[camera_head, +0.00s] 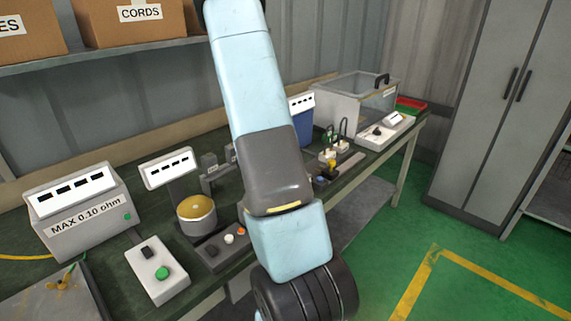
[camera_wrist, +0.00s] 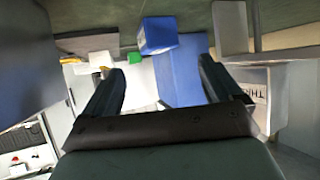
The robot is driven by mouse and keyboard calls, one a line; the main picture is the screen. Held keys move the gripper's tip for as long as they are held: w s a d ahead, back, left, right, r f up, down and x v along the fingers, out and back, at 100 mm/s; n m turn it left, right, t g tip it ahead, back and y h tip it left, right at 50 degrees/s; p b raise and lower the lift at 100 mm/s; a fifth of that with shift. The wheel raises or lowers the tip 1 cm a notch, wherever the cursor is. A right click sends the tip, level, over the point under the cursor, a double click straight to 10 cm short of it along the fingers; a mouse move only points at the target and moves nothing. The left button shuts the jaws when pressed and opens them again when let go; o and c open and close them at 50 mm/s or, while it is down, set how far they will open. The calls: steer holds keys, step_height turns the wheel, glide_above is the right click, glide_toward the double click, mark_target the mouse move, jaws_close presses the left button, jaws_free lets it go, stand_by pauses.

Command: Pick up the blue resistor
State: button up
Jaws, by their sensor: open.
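My gripper (camera_wrist: 162,68) shows in the wrist view with its two dark fingers wide apart and nothing held between them. Beyond the fingertips is a small blue block (camera_wrist: 158,34), which may be the blue resistor; I cannot be sure. A larger blue surface (camera_wrist: 182,75) lies just beside it, between the fingers in the picture. In the head view my arm crosses the middle of the bench, and my gripper cannot be made out. No blue resistor can be clearly picked out there; my arm hides part of the bench.
The dark green bench (camera_head: 215,285) holds a box marked MAX 0.10 ohm (camera_head: 80,210), a green-button box (camera_head: 157,270), a yellow-topped pot (camera_head: 197,213), a blue device (camera_head: 301,122) and a clear-lidded case (camera_head: 350,102). Open green floor (camera_head: 480,260) lies to the right, before a grey cabinet (camera_head: 500,100).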

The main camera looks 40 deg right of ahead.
steer(key=shift+x, duration=3.3)
steer(key=shift+s+f, duration=0.1)
steer(key=shift+s, duration=0.05)
steer(key=shift+c, duration=0.4)
steer(key=c, duration=1.3)
